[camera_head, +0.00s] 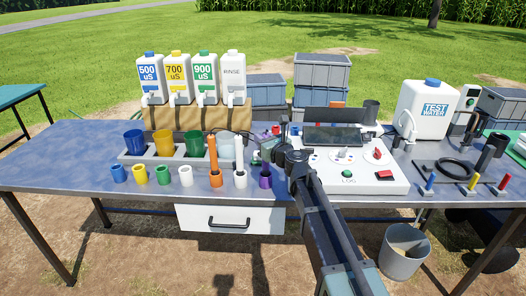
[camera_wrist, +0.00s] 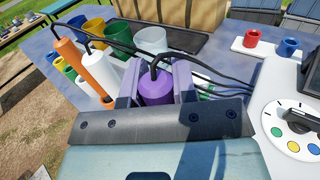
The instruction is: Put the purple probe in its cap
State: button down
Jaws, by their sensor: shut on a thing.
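The purple probe (camera_wrist: 156,88) is between the two fingers of my gripper (camera_wrist: 157,82) in the wrist view, with a black cable looping from its top. Its lower end is hidden behind my gripper there. In the head view my gripper (camera_head: 263,152) is shut above the purple cap (camera_head: 265,181), at the right end of the front row of caps. The probe and cap run close together there, and I cannot tell whether the tip is inside the cap.
The orange probe (camera_head: 212,152) stands upright in its orange cap, and a white probe (camera_wrist: 99,56) stands beside it. Coloured cups (camera_head: 135,141) fill a rack behind. The meter box (camera_head: 390,178) is close on the right. Black cables cross behind my gripper.

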jog(key=shift+f, duration=0.4)
jog(key=c, duration=0.9)
grip_release()
jog(key=v, duration=1.2)
jog(key=s+d+f+n+g+h, duration=0.3)
jog(key=s+f+n+g, duration=0.75)
jog(key=n, duration=0.75)
jog(key=s+d+f+n+g+h, duration=0.1)
jog(key=s+d+f+n+h, duration=0.1)
jog(key=s+d+n, duration=0.1)
jog(key=s+d+f+n+g+h, duration=0.1)
jog(key=s+d+f+n+h, duration=0.1)
jog(key=s+d+n+h, duration=0.1)
jog(key=s+d+f+n+g+h, duration=0.2)
jog(key=s+d+n, duration=0.2)
jog(key=s+d, duration=0.2)
jog(key=shift+s+d+f+n+h+p, duration=0.1)
jog(key=shift+s+d+n+h+p, duration=0.1)
jog(key=shift+s+n+h+p, duration=0.15)
